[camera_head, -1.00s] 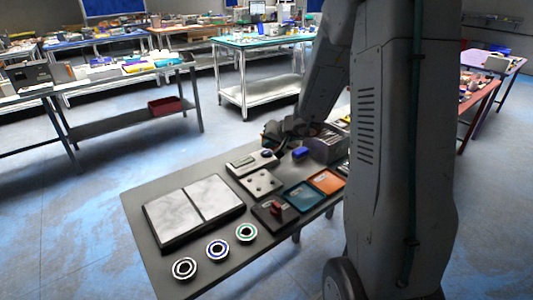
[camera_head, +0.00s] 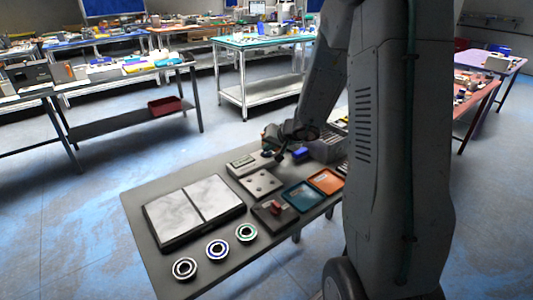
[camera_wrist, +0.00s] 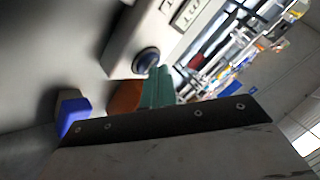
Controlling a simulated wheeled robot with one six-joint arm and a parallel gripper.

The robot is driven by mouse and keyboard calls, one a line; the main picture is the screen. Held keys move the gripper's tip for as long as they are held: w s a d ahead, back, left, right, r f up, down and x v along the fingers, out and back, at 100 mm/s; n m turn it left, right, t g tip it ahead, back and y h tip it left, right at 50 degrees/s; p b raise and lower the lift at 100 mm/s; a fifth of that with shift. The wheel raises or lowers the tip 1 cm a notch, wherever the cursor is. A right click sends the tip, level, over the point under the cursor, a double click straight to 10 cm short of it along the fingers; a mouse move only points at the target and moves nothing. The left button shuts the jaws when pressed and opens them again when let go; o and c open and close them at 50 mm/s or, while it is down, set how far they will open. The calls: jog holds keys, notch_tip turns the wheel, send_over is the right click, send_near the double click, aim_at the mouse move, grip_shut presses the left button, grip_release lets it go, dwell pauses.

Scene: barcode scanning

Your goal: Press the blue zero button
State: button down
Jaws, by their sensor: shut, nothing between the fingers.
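The blue zero button (camera_wrist: 146,60) is a dark blue round knob on a light grey device (camera_wrist: 128,38) with a small display panel. In the head view the device (camera_head: 243,163) stands near the far edge of the dark table, with the button (camera_head: 267,153) at its right end. My gripper (camera_wrist: 160,82) shows teal fingertips close together, with nothing between them. In the wrist view the tips appear just below and right of the button. Whether they touch it I cannot tell. In the head view the fingers are small and dark beside the device.
A blue block (camera_wrist: 75,112) lies to the left of my gripper in the wrist view.

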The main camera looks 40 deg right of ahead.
aim_at(269, 154)
jog(key=shift+f, duration=0.3)
dwell(0.4)
jog(key=shift+r, duration=0.85)
jog(key=shift+r, duration=2.55)
